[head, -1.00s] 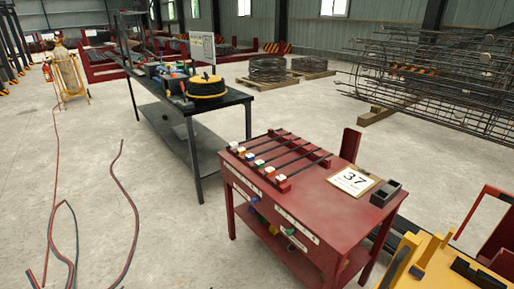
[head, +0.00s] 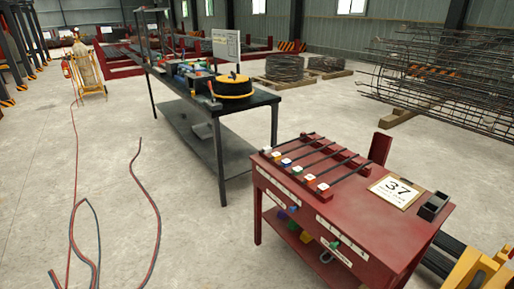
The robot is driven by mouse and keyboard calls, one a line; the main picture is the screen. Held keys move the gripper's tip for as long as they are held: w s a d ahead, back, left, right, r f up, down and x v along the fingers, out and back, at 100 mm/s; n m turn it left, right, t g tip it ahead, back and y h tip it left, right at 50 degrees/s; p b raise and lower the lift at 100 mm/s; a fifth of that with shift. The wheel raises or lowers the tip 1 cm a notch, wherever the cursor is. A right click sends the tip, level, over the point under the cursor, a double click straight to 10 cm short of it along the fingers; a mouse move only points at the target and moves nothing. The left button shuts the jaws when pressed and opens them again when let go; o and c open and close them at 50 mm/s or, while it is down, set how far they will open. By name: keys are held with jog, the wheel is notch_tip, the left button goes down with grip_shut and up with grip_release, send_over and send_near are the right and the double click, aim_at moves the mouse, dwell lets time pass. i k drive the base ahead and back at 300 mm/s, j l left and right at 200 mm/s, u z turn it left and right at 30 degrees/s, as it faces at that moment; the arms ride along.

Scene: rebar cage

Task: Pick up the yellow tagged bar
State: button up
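Several dark bars lie side by side across a red bench (head: 365,225) at the right. Each bar has a small coloured tag block at its near-left end. The tags look white, blue, green, yellow and red, but they are small. One tag near the front of the row looks yellow, and I take its bar as the yellow tagged bar (head: 331,168); I cannot be certain of the colour. The bars rest on red supports, apart from one another. My gripper is not in view.
A black table (head: 262,100) with tools stands behind. Red and blue hoses (head: 158,215) lie on the floor at left. A yellow machine (head: 478,270) stands at lower right.

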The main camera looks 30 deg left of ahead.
aim_at(275, 156)
jog(key=i+j+u, duration=0.3)
jog(key=i+j, duration=0.2)
jog(key=i+j+u, duration=0.25)
jog(key=i+j, duration=0.15)
jog(key=i, duration=0.2)
